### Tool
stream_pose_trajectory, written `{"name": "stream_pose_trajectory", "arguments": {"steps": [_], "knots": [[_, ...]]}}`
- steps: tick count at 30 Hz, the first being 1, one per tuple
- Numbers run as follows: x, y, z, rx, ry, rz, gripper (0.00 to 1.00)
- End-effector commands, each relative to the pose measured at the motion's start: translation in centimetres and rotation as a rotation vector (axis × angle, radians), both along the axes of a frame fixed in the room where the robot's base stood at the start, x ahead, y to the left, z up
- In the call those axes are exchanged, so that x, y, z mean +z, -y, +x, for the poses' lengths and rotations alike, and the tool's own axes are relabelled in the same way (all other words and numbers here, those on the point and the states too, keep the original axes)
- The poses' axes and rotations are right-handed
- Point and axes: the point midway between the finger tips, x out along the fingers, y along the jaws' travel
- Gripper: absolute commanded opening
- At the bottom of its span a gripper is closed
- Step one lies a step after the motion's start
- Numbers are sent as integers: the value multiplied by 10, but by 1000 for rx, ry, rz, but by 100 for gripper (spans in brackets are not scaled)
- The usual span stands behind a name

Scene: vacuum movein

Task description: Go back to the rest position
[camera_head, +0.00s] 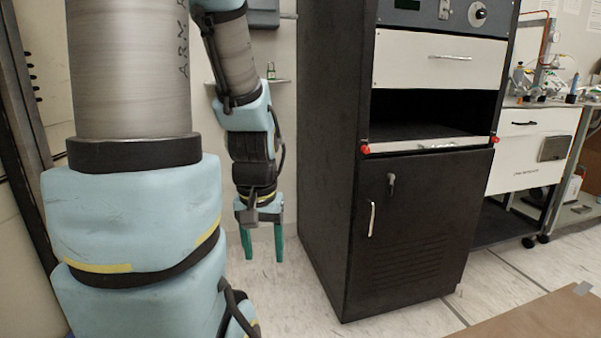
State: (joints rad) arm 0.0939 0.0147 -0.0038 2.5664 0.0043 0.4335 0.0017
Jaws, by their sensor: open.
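My gripper (263,245) hangs pointing straight down, left of the middle of the head view. Its two green fingers are apart, with nothing between them. The pale floor shows behind and below the fingertips. The gripper is to the left of the tall black cabinet, with a visible gap between them in the picture. My large grey and light-blue arm links fill the left of the view and hide much of what is behind them.
The black cabinet (325,150) has a white drawer (420,62), an open dark bay and a closed lower door (420,230). A small shelf (284,81) is on the wall behind my arm. A bench (530,150) stands right. A brown surface (540,322) is at lower right.

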Motion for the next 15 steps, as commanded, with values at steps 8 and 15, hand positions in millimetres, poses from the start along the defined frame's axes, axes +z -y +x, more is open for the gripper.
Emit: {"name": "stream_pose_trajectory", "arguments": {"steps": [8, 15], "knots": [[70, 4, 4, 1, 9, -6, 62], [143, 5, 5, 2, 11, -7, 62]]}}
